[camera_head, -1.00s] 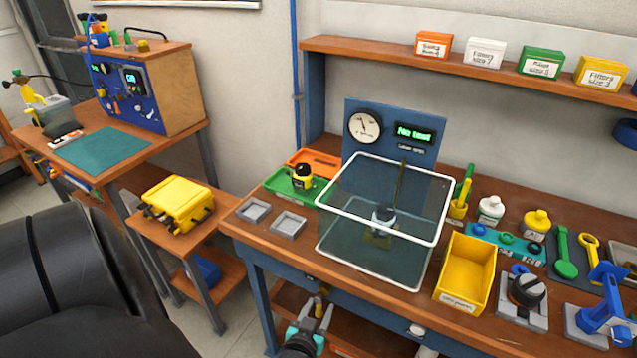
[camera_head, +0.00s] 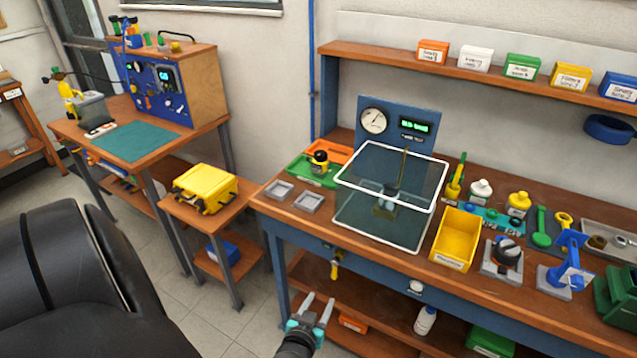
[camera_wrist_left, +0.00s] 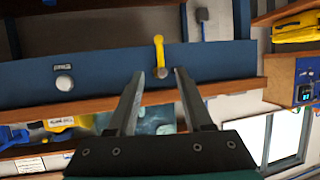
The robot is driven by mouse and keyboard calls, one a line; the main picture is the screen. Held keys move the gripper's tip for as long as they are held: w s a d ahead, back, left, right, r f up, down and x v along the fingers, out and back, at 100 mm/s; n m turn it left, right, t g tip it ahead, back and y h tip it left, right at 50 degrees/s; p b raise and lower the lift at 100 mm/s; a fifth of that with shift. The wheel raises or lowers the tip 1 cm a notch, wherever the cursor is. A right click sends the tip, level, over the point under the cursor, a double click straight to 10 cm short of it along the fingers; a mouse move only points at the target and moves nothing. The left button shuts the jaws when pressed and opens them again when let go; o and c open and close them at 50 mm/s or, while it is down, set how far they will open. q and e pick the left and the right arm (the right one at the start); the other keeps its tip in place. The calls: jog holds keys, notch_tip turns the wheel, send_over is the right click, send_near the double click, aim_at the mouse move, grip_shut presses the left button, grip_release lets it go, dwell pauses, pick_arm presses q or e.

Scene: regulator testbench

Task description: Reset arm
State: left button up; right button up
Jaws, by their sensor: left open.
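My left gripper (camera_head: 318,308) is open and empty, low in front of the workbench and below its tabletop. In the left wrist view its two fingers (camera_wrist_left: 155,85) stand apart with nothing between them. Beyond them are the blue bench front (camera_wrist_left: 100,75), a yellow handle (camera_wrist_left: 160,52) and a round pale knob (camera_wrist_left: 64,83); the camera is turned over, so the room looks upside down. In the head view the yellow handle (camera_head: 336,264) hangs on the bench front, above and behind the gripper, apart from it. My right gripper is not in view.
The workbench (camera_head: 330,236) carries a clear-walled test stand (camera_head: 385,232), a yellow bin (camera_head: 457,238), bottles and tools. A lower shelf (camera_head: 385,310) holds a white bottle (camera_head: 426,320). A side stand with a yellow case (camera_head: 205,188) is at left. Floor between them is free.

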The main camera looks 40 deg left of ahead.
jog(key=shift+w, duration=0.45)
